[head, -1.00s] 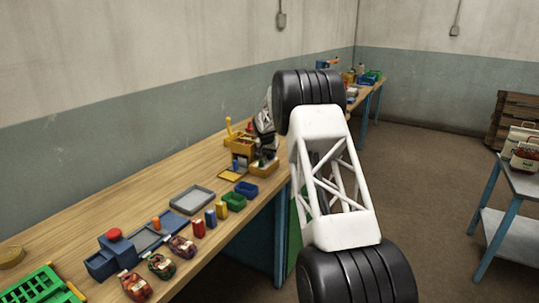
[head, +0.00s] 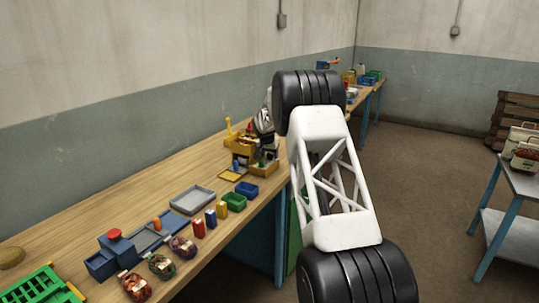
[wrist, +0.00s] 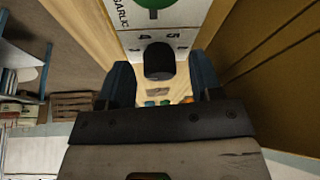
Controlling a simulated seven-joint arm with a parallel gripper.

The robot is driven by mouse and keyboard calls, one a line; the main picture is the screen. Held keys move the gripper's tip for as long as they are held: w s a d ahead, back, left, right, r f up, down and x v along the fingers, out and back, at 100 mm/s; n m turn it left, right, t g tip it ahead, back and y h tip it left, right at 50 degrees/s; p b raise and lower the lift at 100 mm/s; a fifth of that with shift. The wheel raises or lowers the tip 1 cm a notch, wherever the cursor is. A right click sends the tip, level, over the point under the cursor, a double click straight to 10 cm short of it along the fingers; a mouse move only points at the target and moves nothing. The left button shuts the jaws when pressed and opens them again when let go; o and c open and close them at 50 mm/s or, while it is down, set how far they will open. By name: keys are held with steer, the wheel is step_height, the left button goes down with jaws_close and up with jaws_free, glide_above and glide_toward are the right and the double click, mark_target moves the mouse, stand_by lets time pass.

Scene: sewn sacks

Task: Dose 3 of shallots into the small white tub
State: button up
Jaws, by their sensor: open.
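In the wrist view my gripper (wrist: 160,82) is open, with its two blue fingers apart. A black rounded knob (wrist: 159,60) shows between the fingers, in front of a pale panel with printed digits; I cannot tell whether the fingers touch it. A label reading GARLIC (wrist: 120,12) with a green round mark is above it. In the head view the end of my arm is by a yellow-orange unit (head: 238,144) on the bench, and my own arm partly hides that area. I cannot make out shallots or a small white tub.
The wooden bench (head: 135,190) holds a grey tray (head: 192,199), a green bin (head: 234,202), a blue bin (head: 247,188), several small coloured containers and netted sacks (head: 182,246). A green crate (head: 45,287) is at front left. A side table (head: 519,178) stands at right.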

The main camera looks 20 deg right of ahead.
steer(key=shift+r, duration=0.1)
steer(key=v, duration=0.7)
steer(key=shift+r, duration=0.35)
steer(key=shift+s, duration=0.1)
steer(key=shift+a, duration=0.1)
